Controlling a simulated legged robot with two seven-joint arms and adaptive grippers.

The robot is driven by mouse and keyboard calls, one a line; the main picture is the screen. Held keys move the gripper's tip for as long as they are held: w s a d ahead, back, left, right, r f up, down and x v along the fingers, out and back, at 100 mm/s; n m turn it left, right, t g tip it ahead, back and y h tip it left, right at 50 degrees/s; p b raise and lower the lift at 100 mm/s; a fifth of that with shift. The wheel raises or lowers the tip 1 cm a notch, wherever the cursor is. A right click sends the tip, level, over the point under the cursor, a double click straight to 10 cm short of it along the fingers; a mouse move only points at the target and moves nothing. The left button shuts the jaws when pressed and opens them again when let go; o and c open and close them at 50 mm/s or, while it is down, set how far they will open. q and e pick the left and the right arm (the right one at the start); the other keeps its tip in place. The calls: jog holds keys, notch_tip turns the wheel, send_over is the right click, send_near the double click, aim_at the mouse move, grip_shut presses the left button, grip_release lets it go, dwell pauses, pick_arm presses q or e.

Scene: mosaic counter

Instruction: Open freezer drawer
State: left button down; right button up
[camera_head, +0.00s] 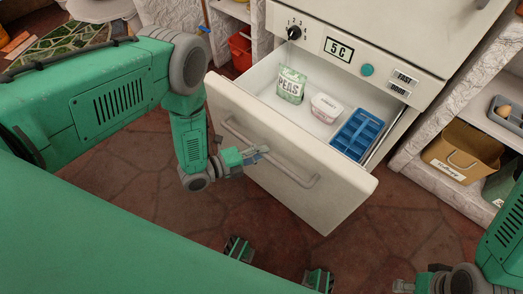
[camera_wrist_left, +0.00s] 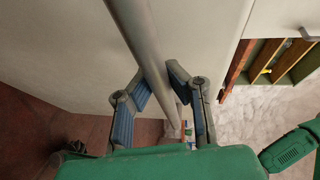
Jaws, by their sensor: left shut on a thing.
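The white freezer drawer (camera_head: 290,150) stands pulled well out from the freezer body (camera_head: 430,45). Inside it are a green bag of peas (camera_head: 290,85), a pale pink tub (camera_head: 326,107) and a blue ice tray (camera_head: 357,134). A grey bar handle (camera_head: 285,170) runs across the drawer front; it also shows in the left wrist view (camera_wrist_left: 148,50). My left gripper (camera_head: 259,154) is at the handle's left part, shut on it, with the bar between its fingers (camera_wrist_left: 165,95). My right gripper (camera_head: 404,286) is partly cut off at the bottom edge, away from the drawer; its jaws are unclear.
Stone shelves at right hold a tan bin (camera_head: 462,152) and a grey egg tray (camera_head: 508,115). A red bucket (camera_head: 241,48) stands in a shelf behind the drawer, at left. The tiled floor (camera_head: 270,215) in front of the drawer is mostly clear.

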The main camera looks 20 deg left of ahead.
pick_arm(q)
jog(key=c, duration=1.5)
grip_release()
jog(key=shift+s+d+f, duration=0.25)
jog(key=shift+s+d, duration=0.05)
jog(key=shift+w+r, duration=0.1)
jog(key=shift+w, duration=0.05)
jog(key=shift+a, duration=0.25)
jog(key=v, duration=1.1)
jog(key=shift+s+a+r, duration=0.1)
jog(key=shift+s+r, duration=0.05)
jog(key=shift+s, duration=0.2)
